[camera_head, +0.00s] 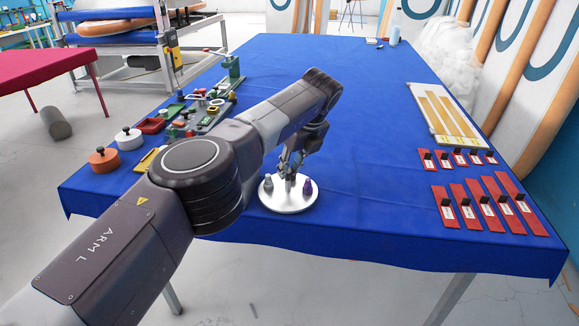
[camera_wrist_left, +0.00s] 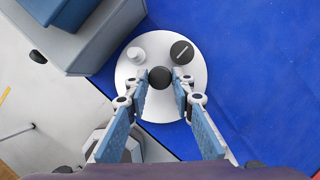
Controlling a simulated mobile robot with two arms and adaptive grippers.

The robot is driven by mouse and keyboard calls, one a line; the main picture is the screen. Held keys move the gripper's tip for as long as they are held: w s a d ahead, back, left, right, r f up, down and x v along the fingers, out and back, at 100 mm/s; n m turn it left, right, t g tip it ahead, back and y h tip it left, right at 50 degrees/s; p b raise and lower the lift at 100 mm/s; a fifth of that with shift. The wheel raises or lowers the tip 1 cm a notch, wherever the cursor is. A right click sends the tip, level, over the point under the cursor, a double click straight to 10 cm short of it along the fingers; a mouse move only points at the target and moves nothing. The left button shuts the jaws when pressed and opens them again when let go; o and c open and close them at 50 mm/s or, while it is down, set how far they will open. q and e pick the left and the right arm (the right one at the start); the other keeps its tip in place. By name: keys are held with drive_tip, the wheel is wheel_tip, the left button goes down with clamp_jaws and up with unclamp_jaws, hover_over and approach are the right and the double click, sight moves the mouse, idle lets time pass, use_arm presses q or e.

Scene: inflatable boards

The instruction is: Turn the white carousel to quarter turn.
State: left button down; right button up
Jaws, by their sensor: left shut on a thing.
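The white carousel (camera_head: 286,207) is a round plate near the front edge of the blue table; it also shows in the left wrist view (camera_wrist_left: 165,107). A grey piece (camera_head: 268,184) stands on its left side and a dark purple piece (camera_head: 307,187) on its right side. In the left wrist view, a dark round knob (camera_wrist_left: 160,77) is at the plate's middle, with a pale round piece (camera_wrist_left: 136,54) and a dark round top with a white line (camera_wrist_left: 182,50) beyond it. My left gripper (camera_head: 290,172) comes from above, its fingers shut on the knob. My right gripper is out of view.
The blue table (camera_head: 365,120) is clear around the carousel's right. Red labelled strips (camera_head: 487,205) and a pale board with yellow bars (camera_head: 443,115) lie at the right. An orange pot (camera_head: 103,160), a white pot (camera_head: 129,138) and several small parts are at the left.

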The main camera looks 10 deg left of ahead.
use_arm(q)
drive_tip(key=shift+r, duration=0.1)
drive_tip(key=c, duration=1.7)
unclamp_jaws()
drive_tip(key=shift+o, duration=0.2)
drive_tip(key=v, duration=1.1)
drive_tip(key=shift+d+r, duration=0.2)
drive_tip(key=shift+r, duration=0.15)
drive_tip(key=shift+s, duration=0.1)
